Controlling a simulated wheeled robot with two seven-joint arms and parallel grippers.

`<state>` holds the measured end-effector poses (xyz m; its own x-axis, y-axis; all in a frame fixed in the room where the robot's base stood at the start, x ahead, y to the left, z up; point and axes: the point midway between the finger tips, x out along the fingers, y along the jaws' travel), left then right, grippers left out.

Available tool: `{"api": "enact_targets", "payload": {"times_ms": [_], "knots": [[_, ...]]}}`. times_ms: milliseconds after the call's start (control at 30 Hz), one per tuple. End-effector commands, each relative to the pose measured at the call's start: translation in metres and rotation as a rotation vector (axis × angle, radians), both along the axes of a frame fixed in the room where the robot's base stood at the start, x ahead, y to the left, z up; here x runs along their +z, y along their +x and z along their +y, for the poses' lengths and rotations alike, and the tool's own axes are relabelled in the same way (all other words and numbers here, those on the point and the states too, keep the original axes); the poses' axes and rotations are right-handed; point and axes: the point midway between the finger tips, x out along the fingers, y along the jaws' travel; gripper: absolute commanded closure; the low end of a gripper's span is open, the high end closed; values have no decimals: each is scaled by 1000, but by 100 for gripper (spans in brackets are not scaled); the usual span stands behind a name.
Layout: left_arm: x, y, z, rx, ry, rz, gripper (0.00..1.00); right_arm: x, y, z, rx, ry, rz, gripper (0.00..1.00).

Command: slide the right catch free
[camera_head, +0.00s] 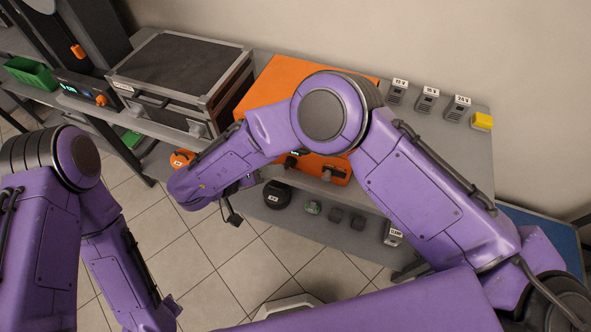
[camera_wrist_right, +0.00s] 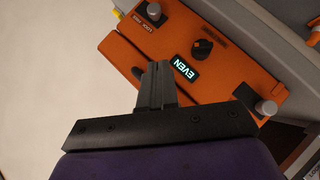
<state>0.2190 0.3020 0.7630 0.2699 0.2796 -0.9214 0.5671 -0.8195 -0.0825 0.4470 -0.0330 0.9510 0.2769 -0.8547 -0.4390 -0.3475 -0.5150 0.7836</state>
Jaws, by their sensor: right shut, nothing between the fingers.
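The orange case (camera_head: 277,88) stands on the grey bench; my right forearm covers part of it. Its right catch, a grey knob (camera_head: 326,174), is on the front panel. In the right wrist view, where the panel appears upside down, this catch (camera_wrist_right: 153,10) is at the top left beside small lettering. The other catch (camera_wrist_right: 268,107) is at the lower right. A lit display (camera_wrist_right: 185,70) reads EVEN, with a black dial (camera_wrist_right: 203,48) beside it. My right gripper (camera_wrist_right: 158,70) is shut and empty, in front of the panel and apart from the right catch. My left gripper is out of view.
A black-topped case (camera_head: 180,65) stands left of the orange one. Voltage-labelled blocks (camera_head: 428,97) and a yellow block (camera_head: 482,121) stand at the bench's back right. A lower shelf holds a black round item (camera_head: 277,194) and several small pieces. Tiled floor (camera_head: 200,260) is open in front.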

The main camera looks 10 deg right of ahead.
Motion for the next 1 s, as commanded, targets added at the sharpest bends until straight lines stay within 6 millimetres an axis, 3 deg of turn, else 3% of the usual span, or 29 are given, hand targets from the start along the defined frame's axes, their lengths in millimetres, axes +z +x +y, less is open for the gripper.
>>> {"api": "enact_targets", "payload": {"times_ms": [67,133,400,500,700,1000], "knots": [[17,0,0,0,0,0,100,2,3,-12,-1,-3,2,100],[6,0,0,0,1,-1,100,-14,8,-25,-3,0,1,100],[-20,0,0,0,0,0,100,-44,24,-76,-4,2,2,100],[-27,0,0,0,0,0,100,-54,17,-88,-1,1,3,100],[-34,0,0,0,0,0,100,-64,8,-102,-2,2,0,100],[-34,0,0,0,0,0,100,-64,7,-103,-1,2,-1,100]]}}
